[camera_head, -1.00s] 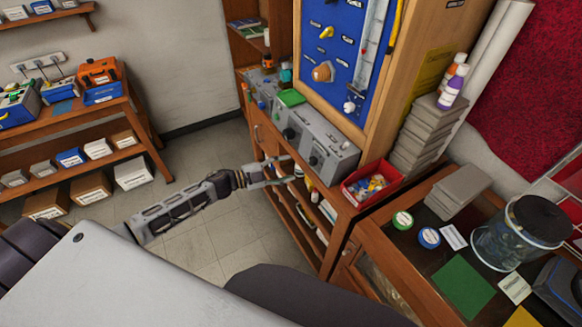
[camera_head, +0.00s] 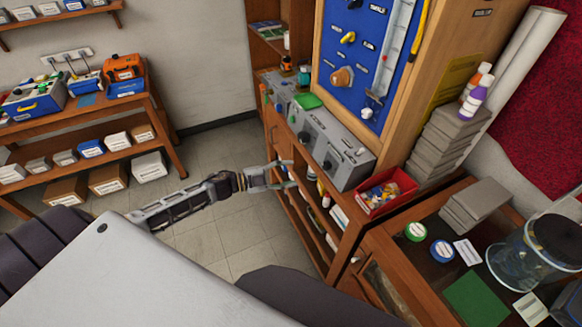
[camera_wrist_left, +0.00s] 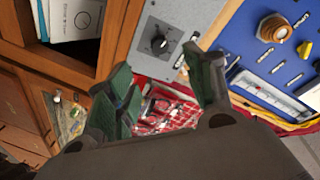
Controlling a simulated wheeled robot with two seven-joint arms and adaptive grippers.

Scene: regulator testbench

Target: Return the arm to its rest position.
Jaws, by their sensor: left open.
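My left arm reaches in from the left in the head view, and its gripper (camera_head: 286,174) is in front of the wooden cabinet (camera_head: 345,221), beside its open shelves. The gripper is open, and I see nothing between its fingers. In the left wrist view the two green-padded fingers (camera_wrist_left: 168,95) stand apart, with the red bin (camera_wrist_left: 165,122) and the grey regulator box (camera_wrist_left: 168,40) beyond them. My right gripper does not show.
Grey instrument boxes (camera_head: 335,150) and a red bin of small parts (camera_head: 386,190) stand on the cabinet top, under a blue panel (camera_head: 372,60). A glass jar (camera_head: 530,255) stands on the right-hand table. Tiled floor (camera_head: 215,155) lies open at left.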

